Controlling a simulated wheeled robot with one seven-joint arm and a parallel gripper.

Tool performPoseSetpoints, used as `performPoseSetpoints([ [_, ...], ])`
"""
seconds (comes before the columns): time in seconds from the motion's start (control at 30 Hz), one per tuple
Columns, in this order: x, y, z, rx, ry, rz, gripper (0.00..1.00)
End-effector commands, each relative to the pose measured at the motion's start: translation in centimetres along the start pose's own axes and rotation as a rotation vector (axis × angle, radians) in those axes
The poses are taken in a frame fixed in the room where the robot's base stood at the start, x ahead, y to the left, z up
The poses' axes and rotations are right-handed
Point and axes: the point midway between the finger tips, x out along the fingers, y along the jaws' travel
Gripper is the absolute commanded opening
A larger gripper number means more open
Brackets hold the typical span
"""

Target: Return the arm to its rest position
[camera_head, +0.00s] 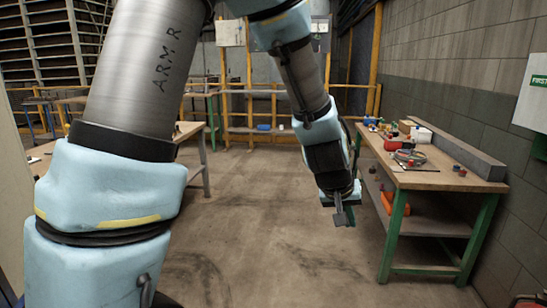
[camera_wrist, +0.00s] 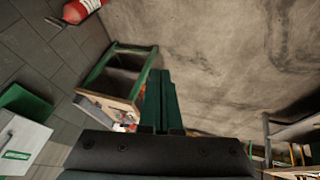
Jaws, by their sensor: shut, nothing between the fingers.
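My arm comes down from the top of the head view, with light blue joints and grey links. My gripper (camera_head: 343,217) hangs at its end, pointing down over open floor, left of the workbench and apart from it. Its fingers are together with nothing between them. In the wrist view the gripper's fingers (camera_wrist: 160,100) show at the centre above a dark mount, closed together, with the floor behind them.
A workbench (camera_head: 440,178) with green legs stands at right, holding a grey beam (camera_head: 455,150), coiled cable and small items. An orange item (camera_head: 396,203) lies on its lower shelf. A fire extinguisher (camera_wrist: 82,9) shows in the wrist view. The middle floor is clear.

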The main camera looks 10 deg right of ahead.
Motion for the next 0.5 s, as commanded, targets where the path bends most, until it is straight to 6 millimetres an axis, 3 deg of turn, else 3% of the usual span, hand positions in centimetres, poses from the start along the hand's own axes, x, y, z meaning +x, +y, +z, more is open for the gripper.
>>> performPoseSetpoints([
  [0.03, -1.4, -4.0, -0.4, -0.030, -0.010, -0.044, 0.00],
  [0.1, -3.1, -8.8, -0.1, -0.063, -0.038, -0.098, 0.00],
  [0.3, -9.2, -20.9, 3.9, -0.185, -0.139, -0.249, 0.00],
  [0.4, -12.1, -24.9, 6.8, -0.247, -0.192, -0.307, 0.00],
  [0.5, -14.2, -27.4, 9.2, -0.294, -0.232, -0.346, 0.00],
])
